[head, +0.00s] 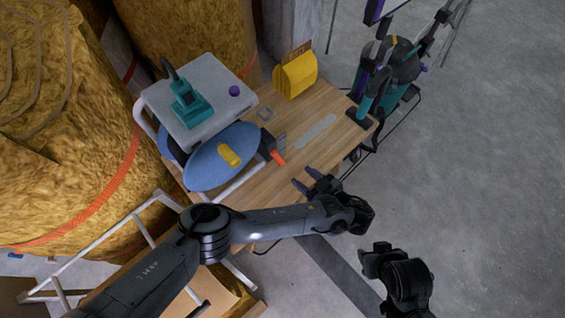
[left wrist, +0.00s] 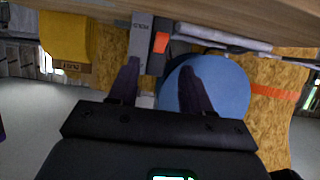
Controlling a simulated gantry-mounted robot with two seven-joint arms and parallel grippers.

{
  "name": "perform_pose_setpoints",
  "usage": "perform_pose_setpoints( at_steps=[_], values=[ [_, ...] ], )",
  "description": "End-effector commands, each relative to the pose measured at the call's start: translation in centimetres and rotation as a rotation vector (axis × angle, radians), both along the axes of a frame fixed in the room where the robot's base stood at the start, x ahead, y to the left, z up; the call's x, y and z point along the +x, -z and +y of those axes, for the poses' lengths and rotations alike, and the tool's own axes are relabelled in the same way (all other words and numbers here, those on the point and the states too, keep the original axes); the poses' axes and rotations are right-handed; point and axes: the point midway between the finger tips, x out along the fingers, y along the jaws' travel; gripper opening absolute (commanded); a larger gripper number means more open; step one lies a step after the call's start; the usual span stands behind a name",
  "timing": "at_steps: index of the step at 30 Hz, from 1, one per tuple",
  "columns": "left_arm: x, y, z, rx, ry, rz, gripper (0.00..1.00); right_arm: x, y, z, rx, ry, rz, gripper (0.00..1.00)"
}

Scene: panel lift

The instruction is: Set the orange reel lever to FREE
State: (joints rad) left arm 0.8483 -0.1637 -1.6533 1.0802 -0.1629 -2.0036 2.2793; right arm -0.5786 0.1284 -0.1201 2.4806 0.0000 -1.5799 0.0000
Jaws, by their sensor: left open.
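The orange lever (head: 277,157) sticks out from a dark block at the right side of the blue reel (head: 210,165) on the wooden bench. In the left wrist view the orange lever (left wrist: 162,42) shows beyond the fingers, near the blue reel (left wrist: 220,90). My left gripper (head: 302,176) is open and empty, a little right of the lever and apart from it. Its two dark fingers (left wrist: 157,70) also show in the left wrist view. My right gripper (head: 370,262) is low on the right, away from the bench; its fingers are not clear.
A grey plate with lettering (left wrist: 142,32) stands beside the lever. The reel stand carries a teal tool (head: 190,105). A teal and black machine (head: 385,80) stands at the far corner.

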Motion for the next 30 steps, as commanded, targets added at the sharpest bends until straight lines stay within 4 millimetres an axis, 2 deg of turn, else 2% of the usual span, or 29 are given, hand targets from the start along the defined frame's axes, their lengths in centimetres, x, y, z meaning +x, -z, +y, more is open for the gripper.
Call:
perform_pose_setpoints(
  at_steps=[1,9,16,22,30],
  values=[
    [0.4,0.6,0.4,0.000,-0.003,-0.001,0.49,-0.2,0.9,0.0,0.002,0.001,0.004,0.43],
    [2.5,2.2,2.8,-0.001,-0.002,0.002,0.49,-0.3,4.3,0.2,0.009,0.005,0.006,0.43],
    [4.5,3.3,4.9,-0.001,-0.002,0.002,0.49,-0.2,6.7,0.3,0.013,0.007,0.005,0.43],
    [5.8,3.6,6.3,-0.002,-0.001,0.002,0.49,-0.1,7.1,0.3,0.012,0.008,0.005,0.43],
    [6.3,3.8,6.8,-0.002,0.000,0.003,0.49,-0.1,7.2,0.2,0.006,0.004,0.003,0.43]
  ],
)
